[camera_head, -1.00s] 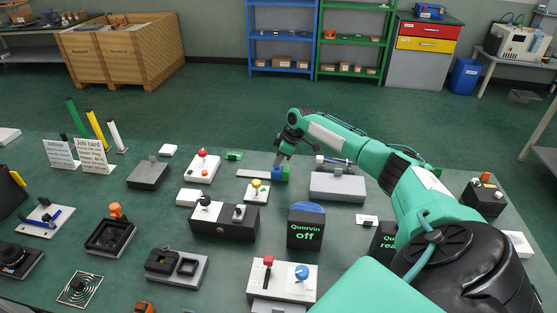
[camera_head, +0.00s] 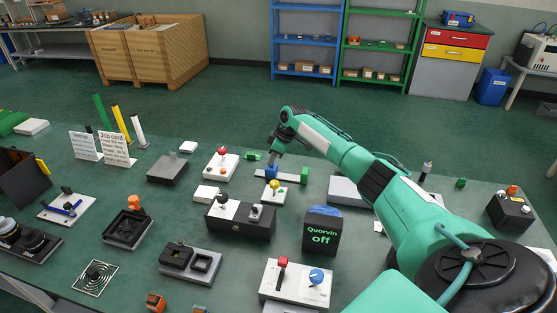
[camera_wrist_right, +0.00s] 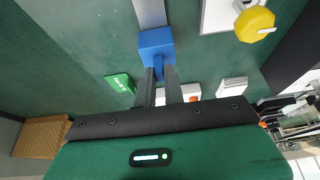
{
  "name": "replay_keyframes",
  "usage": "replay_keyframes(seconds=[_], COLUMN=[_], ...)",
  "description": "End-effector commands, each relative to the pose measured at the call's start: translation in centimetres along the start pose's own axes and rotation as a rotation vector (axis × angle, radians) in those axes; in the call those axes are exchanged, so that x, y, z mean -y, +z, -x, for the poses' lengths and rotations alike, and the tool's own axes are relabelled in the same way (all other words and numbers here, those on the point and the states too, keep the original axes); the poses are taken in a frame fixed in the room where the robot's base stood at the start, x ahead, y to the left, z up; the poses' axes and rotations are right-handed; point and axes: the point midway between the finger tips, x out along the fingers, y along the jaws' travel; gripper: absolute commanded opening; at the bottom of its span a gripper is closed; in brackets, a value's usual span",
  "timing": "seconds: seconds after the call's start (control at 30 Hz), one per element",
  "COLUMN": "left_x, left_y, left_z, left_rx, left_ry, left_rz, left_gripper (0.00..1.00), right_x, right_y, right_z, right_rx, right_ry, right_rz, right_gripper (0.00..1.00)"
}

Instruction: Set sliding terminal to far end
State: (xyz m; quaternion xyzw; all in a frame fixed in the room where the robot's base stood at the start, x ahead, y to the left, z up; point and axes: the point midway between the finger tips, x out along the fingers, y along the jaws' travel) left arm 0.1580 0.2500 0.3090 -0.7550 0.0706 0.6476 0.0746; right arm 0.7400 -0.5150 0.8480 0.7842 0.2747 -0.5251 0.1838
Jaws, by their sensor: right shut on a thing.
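The sliding terminal is a blue block (camera_head: 271,172) on a flat grey rail (camera_head: 289,177). A green end block (camera_head: 304,175) stands at the rail's right end. The blue block is at the left end, with bare rail between it and the green block. In the right wrist view the blue block (camera_wrist_right: 156,46) sits at the near end of the rail (camera_wrist_right: 149,13). My right gripper (camera_head: 274,160) is shut on the blue block's small upright tab (camera_wrist_right: 159,72). My left gripper is not in view.
A white base with a yellow knob (camera_head: 274,186) stands just in front of the rail. A white box with a red knob (camera_head: 222,154) is to the left, and a small green block (camera_head: 252,156) lies behind. A black "Quorvin off" box (camera_head: 322,232) stands nearer.

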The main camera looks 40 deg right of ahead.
Motion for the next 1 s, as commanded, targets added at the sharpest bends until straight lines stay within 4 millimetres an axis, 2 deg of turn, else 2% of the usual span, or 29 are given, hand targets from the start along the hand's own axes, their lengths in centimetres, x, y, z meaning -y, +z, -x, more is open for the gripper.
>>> replay_keyframes(seconds=[0.17,0.2,0.3,0.67,0.77,1.0], left_x=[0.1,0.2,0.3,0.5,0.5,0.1], left_y=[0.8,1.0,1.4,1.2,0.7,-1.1], left_z=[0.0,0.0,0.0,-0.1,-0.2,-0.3], left_rx=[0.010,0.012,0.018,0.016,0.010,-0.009], left_ry=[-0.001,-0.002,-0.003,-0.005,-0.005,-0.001], left_rz=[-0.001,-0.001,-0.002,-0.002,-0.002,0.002], left_gripper=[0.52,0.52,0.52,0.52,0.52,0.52], right_x=[0.0,0.0,0.0,0.0,-0.1,-0.1], right_y=[-0.3,-0.3,-0.3,-0.1,-0.1,-0.2], right_z=[0.1,0.1,0.1,0.7,2.0,7.3], right_rx=[-0.007,-0.007,-0.007,-0.005,-0.006,-0.006], right_ry=[0.002,0.002,0.001,0.001,0.003,0.003], right_rz=[0.002,0.002,0.002,0.001,0.001,0.003], right_gripper=[0.00,0.16,0.33,0.33,0.33,0.33])
